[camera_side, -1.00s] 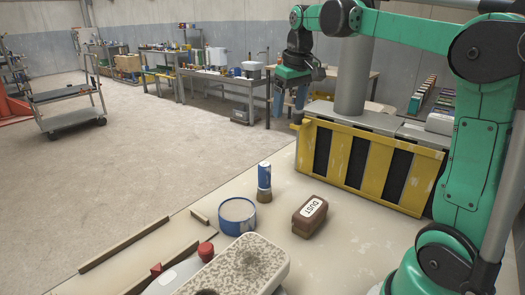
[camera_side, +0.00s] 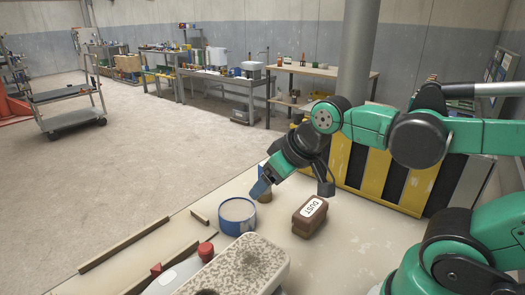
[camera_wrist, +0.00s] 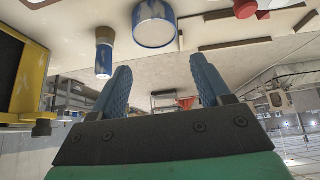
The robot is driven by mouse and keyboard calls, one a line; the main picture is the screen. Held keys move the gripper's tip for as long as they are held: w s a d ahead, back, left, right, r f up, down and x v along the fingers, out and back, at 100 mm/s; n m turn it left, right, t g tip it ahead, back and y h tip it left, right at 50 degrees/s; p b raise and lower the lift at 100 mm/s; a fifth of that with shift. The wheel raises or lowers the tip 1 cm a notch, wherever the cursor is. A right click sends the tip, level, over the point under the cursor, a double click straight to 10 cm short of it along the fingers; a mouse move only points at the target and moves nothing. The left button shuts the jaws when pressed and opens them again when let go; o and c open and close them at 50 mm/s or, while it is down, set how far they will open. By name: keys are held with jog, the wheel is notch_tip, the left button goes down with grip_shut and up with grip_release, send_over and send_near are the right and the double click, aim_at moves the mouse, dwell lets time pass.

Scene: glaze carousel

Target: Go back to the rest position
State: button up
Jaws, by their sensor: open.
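My gripper (camera_side: 260,188) is low over the table in the side view, its blue fingers in front of a blue-and-brown upright item (camera_side: 265,197) and just above and right of the blue-rimmed round container (camera_side: 237,216). In the wrist view my gripper (camera_wrist: 163,78) has its two blue fingers wide apart with nothing between them. The blue-and-brown item (camera_wrist: 104,52) and the round container (camera_wrist: 155,24) stand beyond the fingertips there, apart from them.
A brown block labelled DUST (camera_side: 310,217) lies right of my gripper. A yellow-framed rack (camera_side: 378,180) stands behind. A speckled pale slab (camera_side: 245,262) and red-tipped items (camera_side: 205,250) are in front. Wooden strips (camera_side: 125,245) lie at left. The space above the table's left part is clear.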

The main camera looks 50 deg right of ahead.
jog(key=shift+s+a+f, duration=0.4)
jog(key=shift+a+f, duration=0.05)
jog(key=shift+f, duration=0.15)
